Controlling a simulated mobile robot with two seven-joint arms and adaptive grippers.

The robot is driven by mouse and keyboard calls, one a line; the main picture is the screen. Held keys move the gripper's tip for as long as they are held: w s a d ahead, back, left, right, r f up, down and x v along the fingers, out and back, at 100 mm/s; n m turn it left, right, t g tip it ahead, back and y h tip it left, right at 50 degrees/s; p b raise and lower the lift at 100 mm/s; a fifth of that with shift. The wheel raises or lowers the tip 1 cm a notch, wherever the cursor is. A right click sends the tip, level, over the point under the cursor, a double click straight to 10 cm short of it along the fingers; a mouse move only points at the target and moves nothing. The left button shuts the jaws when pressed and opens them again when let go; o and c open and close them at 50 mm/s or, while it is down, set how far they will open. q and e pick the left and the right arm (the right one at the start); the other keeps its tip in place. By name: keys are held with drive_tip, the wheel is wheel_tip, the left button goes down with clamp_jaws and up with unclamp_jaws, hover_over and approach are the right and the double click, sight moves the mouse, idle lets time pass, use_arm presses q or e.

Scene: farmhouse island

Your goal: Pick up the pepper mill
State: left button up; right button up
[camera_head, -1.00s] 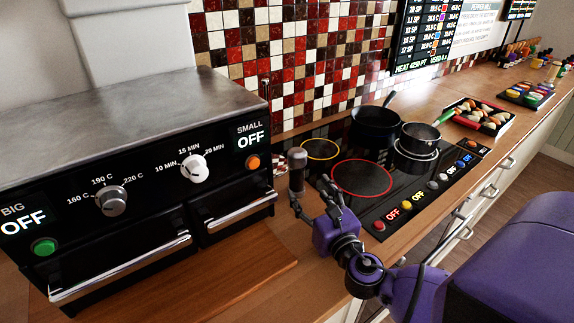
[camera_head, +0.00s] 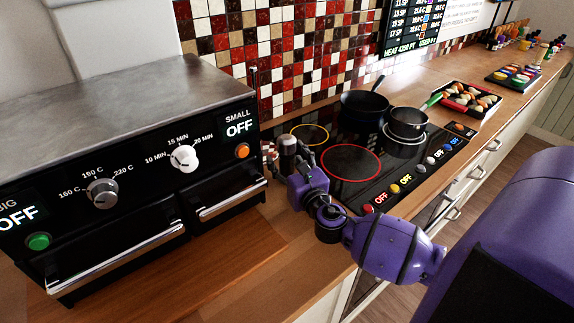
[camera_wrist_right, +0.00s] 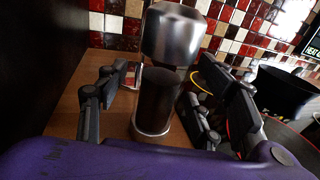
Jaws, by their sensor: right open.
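The pepper mill (camera_head: 288,147) stands upright on the wooden counter, between the oven and the stove. In the right wrist view, the mill (camera_wrist_right: 160,98) has a shiny metal top, a dark body and a metal base ring. My right gripper (camera_head: 291,166) is open around it, its lower part hidden in the head view. In the wrist view, one finger of the right gripper (camera_wrist_right: 168,100) is on each side of the mill, with a gap on the left; the right finger is close to the body. My left gripper is not in view.
The black oven (camera_head: 120,200) stands close on the left. The black stove (camera_head: 350,175) lies to the right, with a dark pan (camera_head: 364,106) and a small pot (camera_head: 404,128) on it. The tiled wall (camera_head: 290,50) is behind. Bare counter (camera_head: 285,225) lies in front.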

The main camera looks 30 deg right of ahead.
drive_tip(key=c, duration=1.5)
drive_tip(key=shift+r, duration=0.1)
